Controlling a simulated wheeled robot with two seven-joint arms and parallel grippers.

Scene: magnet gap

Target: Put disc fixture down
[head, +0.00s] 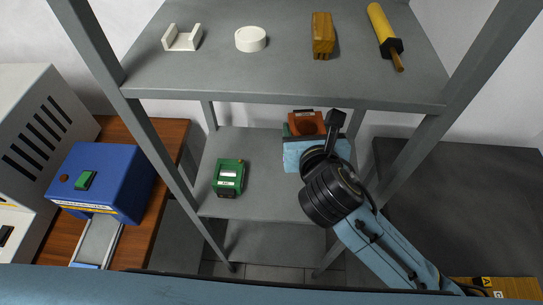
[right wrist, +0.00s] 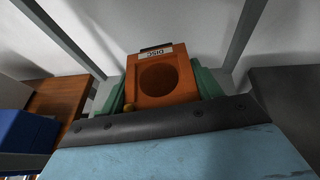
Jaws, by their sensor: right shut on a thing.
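The disc fixture (head: 300,122) is an orange block with a round hole, in the middle of the head view over the rear right of the middle shelf. In the right wrist view the fixture (right wrist: 150,96) faces me with a label reading DISC on its top edge. My right gripper (head: 306,132) is shut on it, with green fingers on both sides of the block. I cannot tell whether the fixture's underside touches the shelf. My left gripper is not in view.
The middle shelf (head: 262,180) holds a green device (head: 228,178) on its left. The upper shelf (head: 280,80) carries a white bracket (head: 182,40), white disc (head: 251,39), wooden block (head: 322,36) and yellow-handled tool (head: 384,34). Grey posts frame the rack. A blue machine (head: 102,180) stands left.

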